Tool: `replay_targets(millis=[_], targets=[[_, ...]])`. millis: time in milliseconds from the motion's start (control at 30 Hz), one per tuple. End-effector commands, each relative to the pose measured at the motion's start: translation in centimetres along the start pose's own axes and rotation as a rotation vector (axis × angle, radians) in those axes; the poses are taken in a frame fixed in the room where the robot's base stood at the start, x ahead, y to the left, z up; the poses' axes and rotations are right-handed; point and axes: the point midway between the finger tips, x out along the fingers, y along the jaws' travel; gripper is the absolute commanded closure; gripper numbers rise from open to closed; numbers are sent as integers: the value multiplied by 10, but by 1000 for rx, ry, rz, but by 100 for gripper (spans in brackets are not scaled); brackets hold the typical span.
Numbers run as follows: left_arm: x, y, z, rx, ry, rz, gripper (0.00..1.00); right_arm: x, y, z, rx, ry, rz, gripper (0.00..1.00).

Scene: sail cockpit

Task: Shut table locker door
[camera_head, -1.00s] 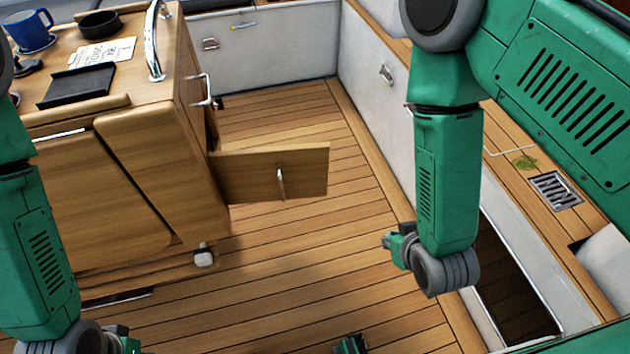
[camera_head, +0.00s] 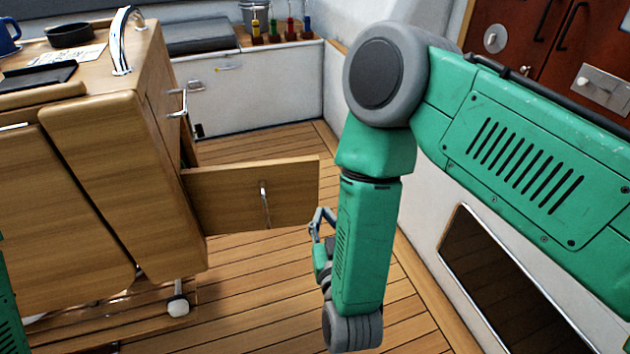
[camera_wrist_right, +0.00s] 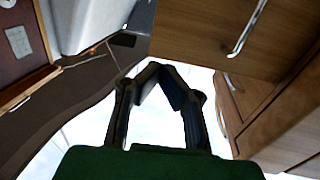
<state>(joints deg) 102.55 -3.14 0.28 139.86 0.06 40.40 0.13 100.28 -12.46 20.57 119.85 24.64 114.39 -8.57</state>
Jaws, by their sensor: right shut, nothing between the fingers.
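The table locker door (camera_head: 225,198) is a wooden panel with a metal handle (camera_head: 265,203). It stands open, sticking out to the right from the side of the wooden cockpit table (camera_head: 125,170). My right gripper (camera_head: 318,222) is just right of the door's free edge; the head view does not show clearly whether they touch. In the right wrist view the fingers of the right gripper (camera_wrist_right: 158,72) meet at their tips with nothing between them, and the door (camera_wrist_right: 195,28) fills the upper right. My left gripper is out of view; only a bit of my left arm shows at the left edge.
A metal rail (camera_head: 122,40), a black dish (camera_head: 70,32) and a dark tray (camera_head: 38,76) are on the table top. White side lockers (camera_head: 260,95) bound the floor at the back. Wooden floor (camera_head: 265,285) is clear below the door.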

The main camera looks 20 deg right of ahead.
Motion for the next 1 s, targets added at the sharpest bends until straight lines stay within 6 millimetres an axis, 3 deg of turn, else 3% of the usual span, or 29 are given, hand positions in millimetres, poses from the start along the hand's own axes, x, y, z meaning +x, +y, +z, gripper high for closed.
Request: replay_targets(millis=[233,400,600,800,1000], targets=[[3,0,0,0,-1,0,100,22,5,-2,2,12,12,100],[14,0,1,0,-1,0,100,60,3,-2,-1,16,7,100],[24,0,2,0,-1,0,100,92,3,-2,-1,14,5,100],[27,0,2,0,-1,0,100,106,2,-3,-1,11,4,100],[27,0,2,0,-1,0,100,108,2,-4,-1,10,3,100]])
